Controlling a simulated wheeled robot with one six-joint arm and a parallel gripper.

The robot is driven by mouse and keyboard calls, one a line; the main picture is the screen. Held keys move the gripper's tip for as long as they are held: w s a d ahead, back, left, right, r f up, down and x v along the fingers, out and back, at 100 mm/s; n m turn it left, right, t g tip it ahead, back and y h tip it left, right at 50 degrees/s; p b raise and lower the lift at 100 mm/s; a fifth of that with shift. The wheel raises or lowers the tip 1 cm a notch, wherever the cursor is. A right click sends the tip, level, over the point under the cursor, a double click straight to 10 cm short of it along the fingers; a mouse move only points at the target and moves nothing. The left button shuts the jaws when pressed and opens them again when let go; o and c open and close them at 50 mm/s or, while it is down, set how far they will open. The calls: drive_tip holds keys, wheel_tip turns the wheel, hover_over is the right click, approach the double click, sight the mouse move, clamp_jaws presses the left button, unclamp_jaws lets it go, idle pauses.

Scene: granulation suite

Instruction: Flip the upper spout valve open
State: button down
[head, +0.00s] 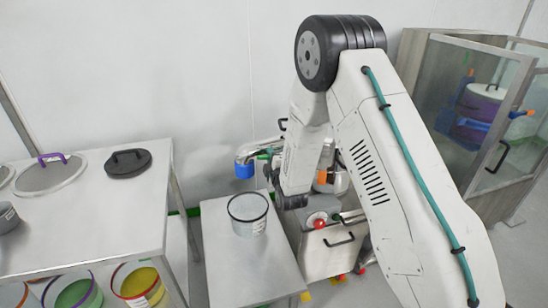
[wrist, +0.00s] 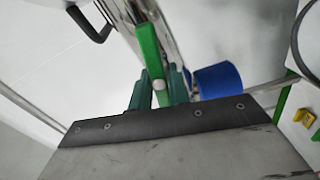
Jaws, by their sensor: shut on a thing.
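The spout is a metal pipe with a blue end (head: 244,171), left of my arm in the head view; the blue end (wrist: 218,80) also shows in the wrist view. The spout valve has a flat green lever (wrist: 149,52), which lies along the pipe in the wrist view. My gripper (wrist: 160,90) has dark green fingers, one on each side of the lever, and is shut on it. In the head view my arm hides most of the machine behind the spout, and the fingers are too small to make out clearly.
A black-rimmed container (head: 248,213) stands on a low metal table (head: 250,270) below the spout. A red button (head: 318,220) is beside my arm. A bench (head: 85,220) with lids is at left. A glass-fronted cabinet (head: 485,110) holding a drum is at right.

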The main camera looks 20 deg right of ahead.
drive_tip(key=shift+n, duration=0.9)
drive_tip(key=shift+f, duration=0.1)
drive_tip(key=c, duration=1.3)
unclamp_jaws()
drive_tip(key=shift+a, duration=0.1)
drive_tip(key=shift+c, duration=0.2)
drive_tip(key=s, duration=0.8)
